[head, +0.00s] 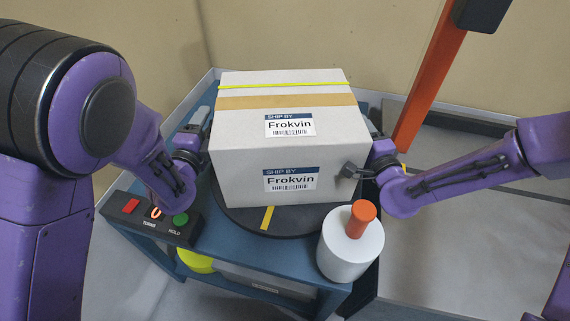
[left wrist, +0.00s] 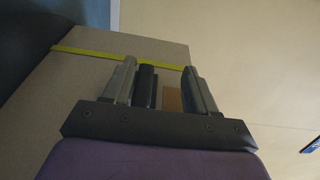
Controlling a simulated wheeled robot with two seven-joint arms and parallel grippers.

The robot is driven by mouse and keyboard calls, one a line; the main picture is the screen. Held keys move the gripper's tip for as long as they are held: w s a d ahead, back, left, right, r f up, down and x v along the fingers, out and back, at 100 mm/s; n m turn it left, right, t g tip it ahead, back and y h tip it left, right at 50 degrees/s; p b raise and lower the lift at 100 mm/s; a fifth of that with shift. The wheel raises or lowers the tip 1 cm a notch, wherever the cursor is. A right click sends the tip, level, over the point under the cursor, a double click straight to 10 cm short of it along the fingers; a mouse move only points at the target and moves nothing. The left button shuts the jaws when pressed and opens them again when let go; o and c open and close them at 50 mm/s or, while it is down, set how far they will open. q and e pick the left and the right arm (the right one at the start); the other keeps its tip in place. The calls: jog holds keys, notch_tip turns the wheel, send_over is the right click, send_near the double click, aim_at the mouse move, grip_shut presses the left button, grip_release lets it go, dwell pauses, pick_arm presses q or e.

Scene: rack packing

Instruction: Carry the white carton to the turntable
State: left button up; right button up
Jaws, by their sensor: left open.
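The white carton (head: 235,155), with yellow strap, tan tape and "Frokvin" labels, appears to sit upright on the dark round turntable (head: 240,217). The turntable's front rim and a yellow mark show below it; the rest is hidden. My left gripper (head: 197,143) is open beside the carton's left side; contact cannot be told. In the left wrist view its spread fingers (left wrist: 165,88) stand before the carton's side (left wrist: 75,90), with strap and tape behind. My right gripper (head: 358,172) is at the carton's right front edge; its jaw opening is unclear.
A blue table (head: 217,248) bears the turntable. A control box (head: 150,218) with red and green buttons stands at its left front. A white cylinder with an orange knob (head: 350,249) stands at the right front. An orange post (head: 428,80) rises behind on the right.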

pick_arm(q)
notch_tip(320, 180, up, 9)
jog(key=shift+f, duration=0.2)
pick_arm(e)
jog(key=v, duration=0.8)
pick_arm(q)
jog(key=o, duration=0.9)
jog(key=shift+a, duration=0.1)
jog(key=shift+s, duration=0.15)
